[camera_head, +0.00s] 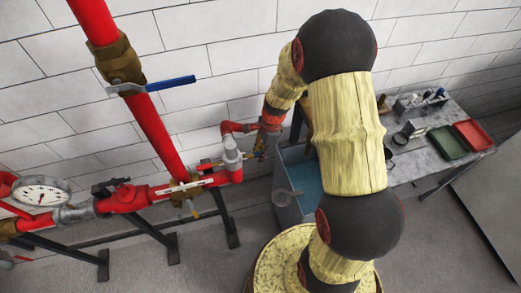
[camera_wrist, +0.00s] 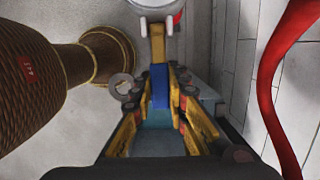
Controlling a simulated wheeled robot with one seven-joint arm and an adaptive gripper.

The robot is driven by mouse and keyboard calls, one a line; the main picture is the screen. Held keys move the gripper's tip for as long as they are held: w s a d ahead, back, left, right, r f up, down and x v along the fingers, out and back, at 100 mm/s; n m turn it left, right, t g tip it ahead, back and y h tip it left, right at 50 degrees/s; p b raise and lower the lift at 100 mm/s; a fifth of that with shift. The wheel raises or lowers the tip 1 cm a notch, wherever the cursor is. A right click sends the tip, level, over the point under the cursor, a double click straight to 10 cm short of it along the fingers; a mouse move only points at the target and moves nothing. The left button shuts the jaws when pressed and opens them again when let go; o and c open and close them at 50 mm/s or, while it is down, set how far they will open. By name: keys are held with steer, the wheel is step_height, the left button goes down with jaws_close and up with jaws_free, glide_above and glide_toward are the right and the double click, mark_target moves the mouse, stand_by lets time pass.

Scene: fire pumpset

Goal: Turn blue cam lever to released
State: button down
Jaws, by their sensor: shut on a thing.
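The blue cam lever (camera_wrist: 160,88) shows in the wrist view as a narrow blue bar between my fingertips. A brass-yellow piece (camera_wrist: 157,45) continues from its far end toward a pale round fitting (camera_wrist: 135,3) at the top edge. My gripper (camera_wrist: 163,92) is shut on the lever, one yellow finger on each side. In the head view my gripper (camera_head: 260,150) is small, just right of the grey-white coupling (camera_head: 232,155) at the end of the red pipe. The lever cannot be made out clearly there.
A red vertical pipe (camera_head: 150,130) carries a valve with a blue handle (camera_head: 170,83). A pressure gauge (camera_head: 41,192) is at left. A blue-lined tank (camera_head: 305,185) stands below my arm. A workbench (camera_head: 420,165) with red and green trays is at right. Floor (camera_head: 200,265) in front is clear.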

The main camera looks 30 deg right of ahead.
steer(key=shift+r, duration=0.1)
stand_by(0.3)
steer(key=c, duration=1.8)
jaws_free()
steer(key=shift+o, duration=0.4)
step_height(320, 180, up, 12)
steer(key=d, duration=0.2)
steer(key=shift+s, duration=0.15)
steer(key=shift+a, duration=0.1)
